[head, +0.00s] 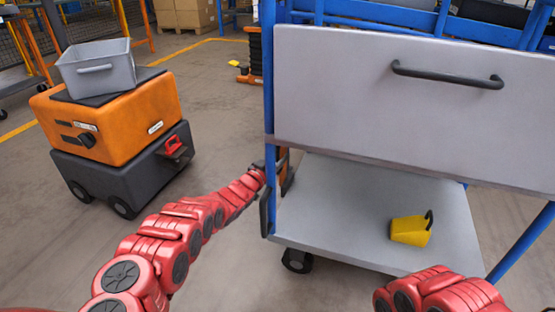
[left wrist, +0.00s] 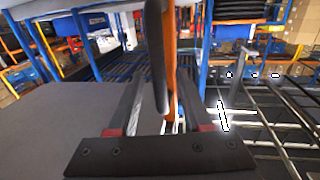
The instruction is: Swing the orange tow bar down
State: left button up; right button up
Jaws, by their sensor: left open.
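The orange tow bar (head: 289,178) stands upright at the left side of the blue-framed cart (head: 375,210), mostly hidden behind the cart's post and my gripper. In the left wrist view the orange bar (left wrist: 171,60) rises between my fingers, with a dark curved handle (left wrist: 155,55) just left of it. My left gripper (head: 275,168) is at the cart's left edge; in the left wrist view it (left wrist: 166,112) is open around the bar's line. I cannot tell whether a finger touches the bar. My right arm shows at lower right, its gripper out of the picture.
A yellow block with a dark hook (head: 409,231) sits on the cart's lower shelf. A grey panel with a dark handle (head: 447,75) covers the cart's upper part. An orange and black mobile robot (head: 120,125) carrying a grey bin (head: 97,68) stands left. Floor between is clear.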

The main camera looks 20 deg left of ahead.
pick_arm(q)
grip_shut()
dwell(1.4)
